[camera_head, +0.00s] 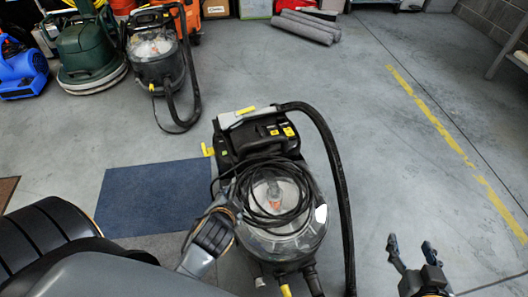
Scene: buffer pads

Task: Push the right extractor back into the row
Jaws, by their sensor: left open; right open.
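The right extractor (315,225), with a clear domed lid and black cable coiled on top, stands in the foreground, forward of the back row. Its black hose loops down its right side. A second, similar extractor (157,70) stands in the row at the back left. My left arm reaches in from the lower left, and its wrist is beside or over the left side of the near extractor; its fingers cannot be made out. My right gripper (412,252) is open and empty, to the right of the extractor and apart from it.
A green floor machine (88,48) and a blue blower (22,72) stand left of the back extractor. A blue mat (155,195) lies left of the near extractor. Grey rolls (305,27) lie at the back. Floor between the near extractor and the rolls is clear.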

